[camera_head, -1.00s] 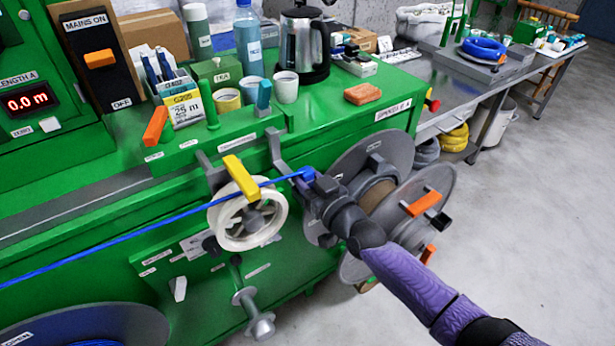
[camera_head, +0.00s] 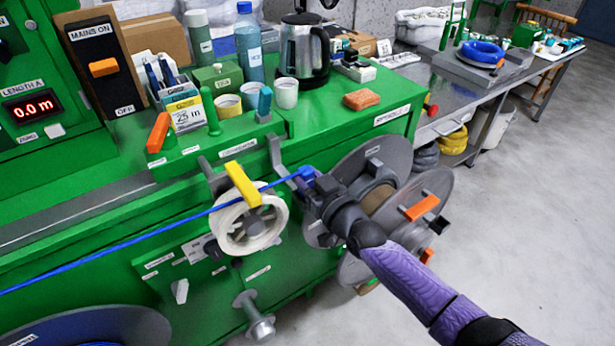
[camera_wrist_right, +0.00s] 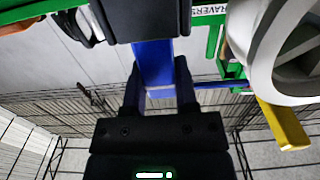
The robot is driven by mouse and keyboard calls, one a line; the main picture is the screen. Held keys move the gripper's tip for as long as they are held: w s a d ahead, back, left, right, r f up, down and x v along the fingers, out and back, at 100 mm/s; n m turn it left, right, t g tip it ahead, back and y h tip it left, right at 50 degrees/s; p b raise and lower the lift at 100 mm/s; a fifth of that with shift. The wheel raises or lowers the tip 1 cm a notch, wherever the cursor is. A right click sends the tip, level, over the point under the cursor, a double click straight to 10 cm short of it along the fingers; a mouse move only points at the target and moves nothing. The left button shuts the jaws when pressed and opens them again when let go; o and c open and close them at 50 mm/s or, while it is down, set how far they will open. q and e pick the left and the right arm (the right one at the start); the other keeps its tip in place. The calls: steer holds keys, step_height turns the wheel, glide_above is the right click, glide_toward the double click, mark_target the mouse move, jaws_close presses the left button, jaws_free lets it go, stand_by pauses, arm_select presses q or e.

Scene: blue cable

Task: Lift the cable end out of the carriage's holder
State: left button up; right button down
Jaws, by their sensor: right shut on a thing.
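The blue cable (camera_head: 130,243) runs from the lower left, past the yellow lever (camera_head: 243,184) and the white roller (camera_head: 262,228), to its blue end (camera_head: 306,173). My right gripper (camera_head: 314,184) is shut on that end, in front of the green machine. In the right wrist view the blue end (camera_wrist_right: 153,62) sits between the dark fingers (camera_wrist_right: 158,88). A grey upright bracket (camera_head: 275,155) stands just left of the cable end. Whether the end still touches a holder is hidden by my gripper. My left gripper is out of view.
Grey reels with orange handles (camera_head: 422,207) stand close behind and right of my right gripper. The green machine top (camera_head: 340,117) holds a kettle (camera_head: 303,50), bottles, cups and a sponge (camera_head: 362,100). Open floor (camera_head: 530,220) lies to the right.

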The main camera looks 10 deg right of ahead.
mark_target(308, 171)
steer(key=shift+r+p, duration=2.7)
steer(key=shift+r, duration=0.2)
